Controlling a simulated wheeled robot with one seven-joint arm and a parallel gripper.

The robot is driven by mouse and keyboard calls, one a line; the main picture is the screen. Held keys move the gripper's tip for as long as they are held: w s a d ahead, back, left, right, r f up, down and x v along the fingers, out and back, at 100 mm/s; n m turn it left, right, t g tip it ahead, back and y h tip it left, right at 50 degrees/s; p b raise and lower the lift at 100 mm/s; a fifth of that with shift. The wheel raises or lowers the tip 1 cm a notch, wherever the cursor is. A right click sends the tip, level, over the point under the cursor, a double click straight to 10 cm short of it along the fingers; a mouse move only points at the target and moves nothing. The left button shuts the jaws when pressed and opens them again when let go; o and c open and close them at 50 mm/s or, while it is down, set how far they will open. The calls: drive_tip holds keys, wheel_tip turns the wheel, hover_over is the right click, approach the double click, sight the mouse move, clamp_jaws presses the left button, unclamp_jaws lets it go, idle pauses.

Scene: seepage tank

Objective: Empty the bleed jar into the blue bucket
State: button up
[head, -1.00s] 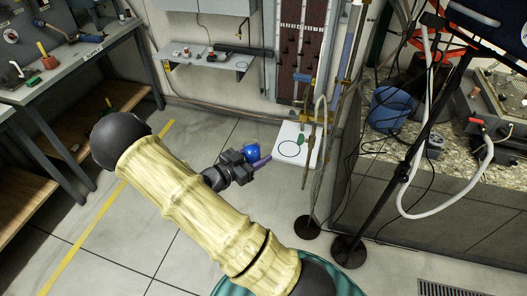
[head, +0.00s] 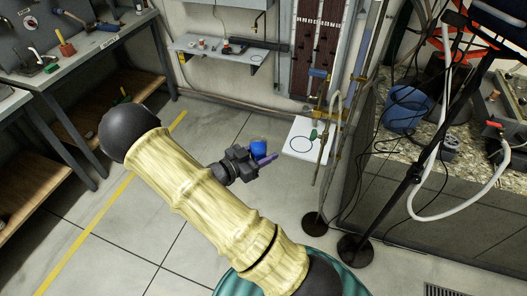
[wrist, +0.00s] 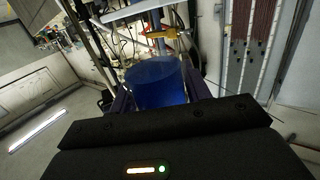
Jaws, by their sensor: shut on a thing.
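The jar is held above the floor and looks about upright. The blue bucket (head: 406,110) stands on the speckled counter at the right, well apart from my gripper. The bucket's inside is hard to make out.
A thin black stand (head: 412,176) and a white hose (head: 442,215) are in front of the counter. Workbenches are at left; the floor between is clear.

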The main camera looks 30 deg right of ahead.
drive_tip(key=shift+w+d, duration=0.1)
drive_tip(key=w+a+f+n+t+y, duration=0.3)
drive_tip(key=w+f+n+t+y, duration=0.3)
drive_tip(key=f+n+t+y, duration=0.45)
drive_tip(key=s+a+f+n+t+y, duration=0.2)
drive_tip(key=a+f+n+t+y, duration=0.2)
drive_tip(key=f+n+y, duration=0.2)
wheel_tip(320, 180, down, 2)
drive_tip(key=shift+s+f+t+y, duration=0.1)
drive_tip(key=shift+s+t+y, duration=0.2)
drive_tip(key=shift+t+y, duration=0.05)
idle(0.4)
idle(0.4)
